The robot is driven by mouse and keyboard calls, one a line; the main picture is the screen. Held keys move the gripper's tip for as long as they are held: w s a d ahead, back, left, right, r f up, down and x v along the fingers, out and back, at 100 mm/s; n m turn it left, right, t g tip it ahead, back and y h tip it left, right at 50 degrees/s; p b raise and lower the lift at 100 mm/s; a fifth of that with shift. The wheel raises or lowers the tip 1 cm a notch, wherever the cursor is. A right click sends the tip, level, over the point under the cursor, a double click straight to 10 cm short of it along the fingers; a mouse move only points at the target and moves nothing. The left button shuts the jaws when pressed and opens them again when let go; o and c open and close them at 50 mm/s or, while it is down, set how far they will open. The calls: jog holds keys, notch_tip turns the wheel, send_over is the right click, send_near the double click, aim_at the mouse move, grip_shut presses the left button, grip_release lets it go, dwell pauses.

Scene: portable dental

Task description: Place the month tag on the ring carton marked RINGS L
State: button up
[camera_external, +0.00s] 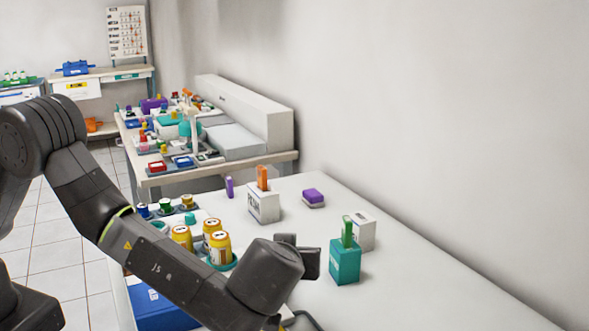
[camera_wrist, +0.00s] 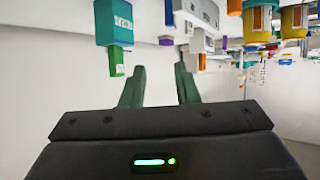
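In the external view, a teal carton (camera_external: 345,265) stands on the near table with a green tag (camera_external: 347,232) upright in its top. A white carton (camera_external: 264,206) with dark lettering holds an orange tag (camera_external: 262,178). Another white carton (camera_external: 364,232) stands behind the teal one. I cannot read which carton says RINGS L, nor tell which tag is the month tag. My gripper (camera_external: 302,256) is left of the teal carton, apart from it. In the upside-down wrist view, its two fingers (camera_wrist: 160,88) are spread with nothing between them; the teal carton (camera_wrist: 115,28) is at upper left.
A purple block (camera_external: 313,196) on a white base and a standing purple piece (camera_external: 229,187) are farther back. Yellow jars (camera_external: 218,246) stand left of my gripper, near a blue box (camera_external: 160,308). The table's right front is clear. A crowded second table (camera_external: 225,170) stands behind.

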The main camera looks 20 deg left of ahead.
jog(key=shift+y, duration=0.3)
jog(key=x, duration=0.5)
jog(key=a+f+x, duration=0.1)
jog(key=x, duration=0.2)
jog(key=shift+s, duration=0.3)
jog(key=shift+f+p+x, duration=0.25)
jog(key=shift+p+x, duration=0.1)
jog(key=shift+x, duration=2.35)
jog(key=shift+s, duration=0.2)
grip_shut()
